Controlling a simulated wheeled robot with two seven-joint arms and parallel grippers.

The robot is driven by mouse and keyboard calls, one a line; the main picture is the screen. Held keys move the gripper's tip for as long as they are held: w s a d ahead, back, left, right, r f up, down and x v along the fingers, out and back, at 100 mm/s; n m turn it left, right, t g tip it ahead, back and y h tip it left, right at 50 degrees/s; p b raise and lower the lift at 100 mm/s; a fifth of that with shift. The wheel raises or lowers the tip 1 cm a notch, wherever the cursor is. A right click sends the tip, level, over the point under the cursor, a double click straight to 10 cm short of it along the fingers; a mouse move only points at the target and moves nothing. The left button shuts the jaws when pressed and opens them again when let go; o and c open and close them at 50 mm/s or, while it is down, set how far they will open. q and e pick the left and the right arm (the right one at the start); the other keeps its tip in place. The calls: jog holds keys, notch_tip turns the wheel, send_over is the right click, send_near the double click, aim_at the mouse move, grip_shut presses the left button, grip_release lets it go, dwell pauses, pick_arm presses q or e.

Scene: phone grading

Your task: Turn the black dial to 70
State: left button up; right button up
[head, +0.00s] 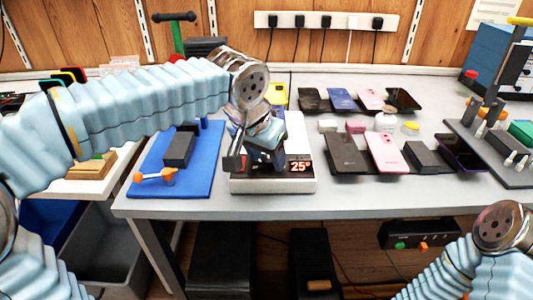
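A white heating device (302,130) stands at the front middle of the grey table. Its red display (300,167) reads 25°. My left gripper (256,162) reaches down over the front of this device, left of the display. One dark finger shows at its left side; the rest is hard to make out against the device. I cannot make out the black dial; it may be hidden behind the gripper. I cannot tell whether the gripper touches anything. My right arm is low at the right, and its gripper is not visible.
A blue mat (208,140) with a dark block (180,148) and an orange-ended tool (155,177) lies left of the device. Several phones, including a pink one (384,152), lie to the right. A grey stand (500,150) is at the far right.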

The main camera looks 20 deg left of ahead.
pick_arm(q)
jog(key=p+v, duration=0.1)
jog(key=v, duration=1.2)
jog(key=shift+s+r, duration=0.2)
jog(key=shift+r, duration=0.1)
jog(key=shift+a, duration=0.1)
